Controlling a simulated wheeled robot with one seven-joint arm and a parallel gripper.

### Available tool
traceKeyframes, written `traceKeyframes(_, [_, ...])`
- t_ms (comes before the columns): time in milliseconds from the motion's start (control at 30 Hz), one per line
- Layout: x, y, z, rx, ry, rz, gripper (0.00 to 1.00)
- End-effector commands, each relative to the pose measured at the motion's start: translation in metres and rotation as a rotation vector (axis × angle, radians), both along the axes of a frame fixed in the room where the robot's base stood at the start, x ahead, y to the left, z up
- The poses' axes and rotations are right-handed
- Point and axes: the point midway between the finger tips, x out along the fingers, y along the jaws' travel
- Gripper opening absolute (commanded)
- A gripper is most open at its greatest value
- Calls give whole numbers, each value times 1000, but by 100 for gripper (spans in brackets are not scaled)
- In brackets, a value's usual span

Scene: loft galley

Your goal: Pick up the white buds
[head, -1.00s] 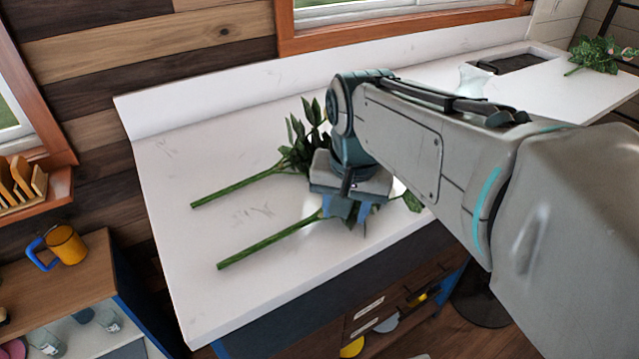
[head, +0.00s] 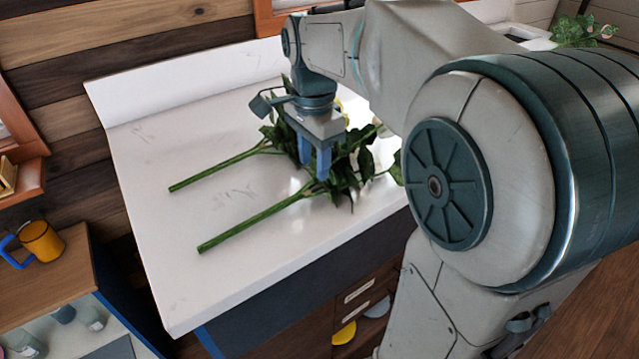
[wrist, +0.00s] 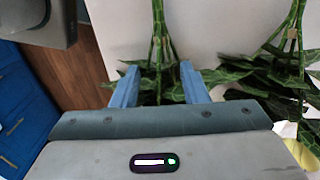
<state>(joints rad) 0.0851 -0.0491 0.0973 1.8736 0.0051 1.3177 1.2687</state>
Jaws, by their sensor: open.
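Two cut stems lie on the white counter: a near one (head: 252,226) and a far one (head: 215,171), both with dark green leaves at their right ends. My arm hides most of their flower heads, so I cannot tell which one bears white buds. A pale yellow bloom (wrist: 302,136) shows partly at the right edge of the wrist view, on the far stem's side. My gripper (head: 314,172) is open and points down over the near stem's leafy part. In the wrist view its fingers (wrist: 159,88) are on either side of the near stem (wrist: 157,45); contact is unclear.
The white counter (head: 150,220) is bare at its left end, and its front edge runs close to the near stem. Another leafy plant (head: 580,32) lies at the far right. A yellow mug (head: 42,241) stands on a lower wooden shelf at left.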

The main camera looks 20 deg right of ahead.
Motion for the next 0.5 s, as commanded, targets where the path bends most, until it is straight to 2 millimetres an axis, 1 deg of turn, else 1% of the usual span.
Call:
traceKeyframes(33, [0, 0, -6, 0, 1, 0, 40])
traceKeyframes(233, [0, 0, -19, 0, 2, 1, 40])
traceKeyframes(500, [2, 2, -58, -1, 2, 1, 40])
